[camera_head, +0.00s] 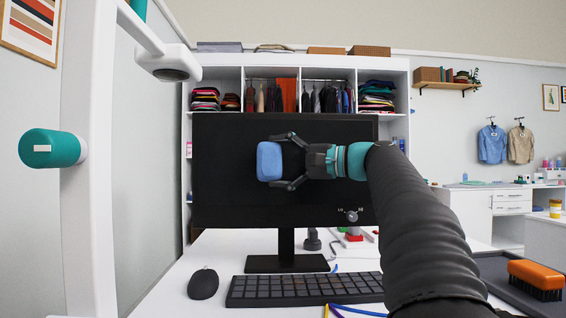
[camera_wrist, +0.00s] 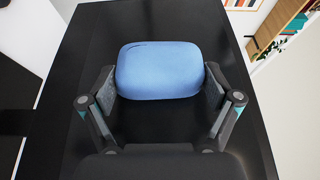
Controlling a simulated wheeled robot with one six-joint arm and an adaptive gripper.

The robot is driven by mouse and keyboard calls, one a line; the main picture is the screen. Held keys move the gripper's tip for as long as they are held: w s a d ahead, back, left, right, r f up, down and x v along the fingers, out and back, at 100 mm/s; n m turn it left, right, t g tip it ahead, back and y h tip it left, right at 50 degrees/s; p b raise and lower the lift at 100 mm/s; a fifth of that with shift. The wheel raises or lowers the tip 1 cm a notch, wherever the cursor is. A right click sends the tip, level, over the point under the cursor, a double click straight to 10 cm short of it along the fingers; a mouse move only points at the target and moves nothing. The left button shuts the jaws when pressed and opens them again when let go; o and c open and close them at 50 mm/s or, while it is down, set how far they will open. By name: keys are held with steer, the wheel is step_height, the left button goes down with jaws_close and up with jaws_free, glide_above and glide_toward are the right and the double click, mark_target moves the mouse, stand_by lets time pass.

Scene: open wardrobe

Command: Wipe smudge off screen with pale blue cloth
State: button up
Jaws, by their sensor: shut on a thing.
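The pale blue cloth (camera_head: 269,161) is a rounded, padded block in front of the dark screen (camera_head: 225,135). My gripper (camera_head: 284,162) is shut on it, with one finger above and one below in the head view. In the wrist view the cloth (camera_wrist: 160,70) sits between the two fingers of my gripper (camera_wrist: 160,88), with the black screen (camera_wrist: 85,60) behind it. I cannot tell whether the cloth touches the screen. No smudge shows clearly on the visible part of the screen; the cloth and my gripper hide its middle.
A keyboard (camera_head: 300,289) and a mouse (camera_head: 203,284) lie on the white desk below the screen. An orange brush (camera_head: 537,278) rests on a dark tray (camera_head: 497,268) at the right. Cables lie near the keyboard. An open wardrobe (camera_head: 228,78) stands behind the screen.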

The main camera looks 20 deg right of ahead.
mark_target(247, 162)
steer(key=shift+w+a, duration=0.3)
steer(key=shift+a, duration=0.75)
steer(key=shift+w+a, duration=0.3)
steer(key=shift+a, duration=0.75)
steer(key=shift+w+a, duration=0.3)
steer(key=shift+a, duration=0.75)
steer(key=shift+f, duration=0.1)
steer(key=s+a+b, duration=0.1)
steer(key=s+b, duration=0.2)
steer(key=s, duration=0.2)
steer(key=shift+s+a, duration=0.4)
steer(key=shift+s+a+b, duration=0.25)
steer(key=shift+s+b, duration=0.1)
steer(key=shift+s, duration=0.35)
steer(key=shift+s+a+b, duration=0.2)
steer(key=shift+s+b, duration=0.15)
steer(key=shift+s, duration=0.35)
